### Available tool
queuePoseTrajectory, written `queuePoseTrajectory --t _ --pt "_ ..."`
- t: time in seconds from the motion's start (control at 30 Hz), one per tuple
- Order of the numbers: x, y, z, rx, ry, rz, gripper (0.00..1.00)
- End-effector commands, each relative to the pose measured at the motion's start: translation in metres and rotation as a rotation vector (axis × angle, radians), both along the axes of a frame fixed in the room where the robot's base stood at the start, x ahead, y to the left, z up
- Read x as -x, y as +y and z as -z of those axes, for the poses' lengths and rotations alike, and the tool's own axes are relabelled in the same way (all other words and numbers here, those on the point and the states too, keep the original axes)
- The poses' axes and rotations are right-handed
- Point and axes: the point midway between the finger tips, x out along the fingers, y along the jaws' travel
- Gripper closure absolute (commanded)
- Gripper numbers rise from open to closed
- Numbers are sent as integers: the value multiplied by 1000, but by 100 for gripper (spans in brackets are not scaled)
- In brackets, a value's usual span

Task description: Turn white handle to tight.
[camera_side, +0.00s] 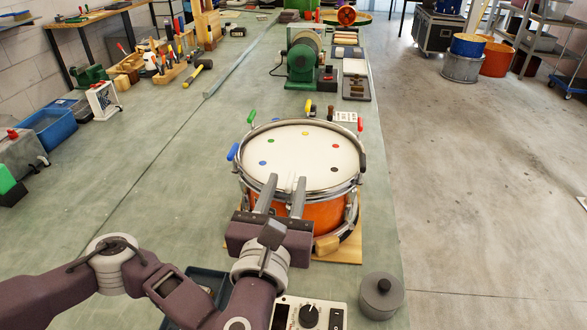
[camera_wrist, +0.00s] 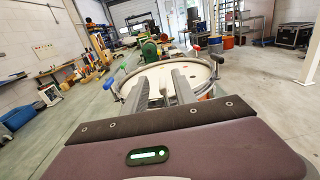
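The drum (camera_side: 300,212) has an orange shell, a white head and a metal rim, and stands on a wooden board. My gripper (camera_side: 285,181) is at its near side, with two grey fingers apart and reaching over the near rim. In the wrist view my gripper (camera_wrist: 160,80) also shows a gap between the fingers, with the drum head (camera_wrist: 155,77) beyond. Green (camera_side: 251,117), blue (camera_side: 232,152), red (camera_side: 360,124) and black (camera_side: 363,160) handles stand around the rim. I cannot make out the white handle clearly; the near rim is partly hidden by my fingers.
A green machine (camera_side: 302,62) stands behind the drum. A grey lidded pot (camera_side: 381,295) and a control box with a black knob (camera_side: 309,316) are near the front. The green bench (camera_side: 150,180) is clear left of the drum.

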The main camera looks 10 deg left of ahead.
Motion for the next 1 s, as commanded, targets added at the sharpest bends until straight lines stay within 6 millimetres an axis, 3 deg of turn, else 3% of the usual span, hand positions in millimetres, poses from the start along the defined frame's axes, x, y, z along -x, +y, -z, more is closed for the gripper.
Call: queuePoseTrajectory --t 0.1,0.5,0.77,0.8,0.97,1.0 --pt "-3 0 16 -2 -2 -1 67" --pt "-67 -2 17 0 -3 -2 67" --pt "-71 -2 16 0 -2 -1 67" --pt "-71 -2 16 -1 -3 -1 69" --pt "-71 -2 16 -1 -3 -1 100" --pt "-71 -2 16 -1 -3 -1 100"
